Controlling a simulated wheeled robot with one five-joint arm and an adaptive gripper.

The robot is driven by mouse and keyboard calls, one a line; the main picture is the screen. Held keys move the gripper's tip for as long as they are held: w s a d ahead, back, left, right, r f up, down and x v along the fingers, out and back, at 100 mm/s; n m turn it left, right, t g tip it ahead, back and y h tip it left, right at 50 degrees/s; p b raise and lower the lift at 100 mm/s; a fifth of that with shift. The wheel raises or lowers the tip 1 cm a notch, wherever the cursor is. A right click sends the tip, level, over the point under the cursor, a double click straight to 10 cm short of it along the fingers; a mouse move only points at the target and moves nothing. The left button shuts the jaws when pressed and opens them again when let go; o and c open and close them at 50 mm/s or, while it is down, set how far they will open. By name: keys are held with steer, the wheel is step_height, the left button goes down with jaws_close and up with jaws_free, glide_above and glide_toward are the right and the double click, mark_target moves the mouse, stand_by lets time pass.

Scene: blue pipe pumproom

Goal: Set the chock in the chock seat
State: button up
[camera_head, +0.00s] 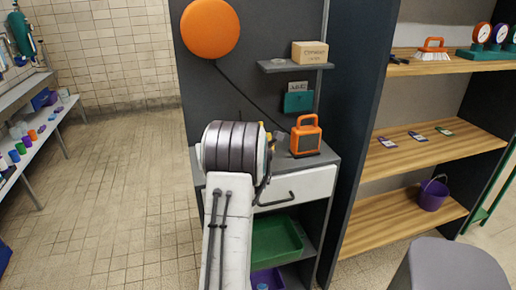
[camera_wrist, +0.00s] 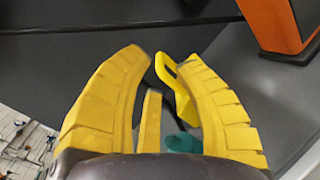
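My gripper (camera_wrist: 155,62) has ribbed yellow fingers and hangs over the dark grey top of the cabinet (camera_head: 318,163). Its two long fingertips are close together, with a narrow gap. A brighter yellow loop-shaped piece (camera_wrist: 172,78) lies against the inner side of the right finger; it may be part of the chock, but I cannot tell. A small teal patch (camera_wrist: 182,143) shows between the fingers, low in the wrist view. In the head view my wrist hides most of the gripper. I cannot make out the chock seat for certain.
An orange lantern-like box (camera_head: 305,136) stands on the cabinet top, right of my gripper; it also shows in the wrist view (camera_wrist: 275,22). A small shelf (camera_head: 280,67) with a cardboard box (camera_head: 310,52) is above. A wooden shelf unit (camera_head: 435,150) stands right. Floor at left is clear.

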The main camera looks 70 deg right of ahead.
steer(key=b+v, duration=0.1)
steer(key=v, duration=0.7)
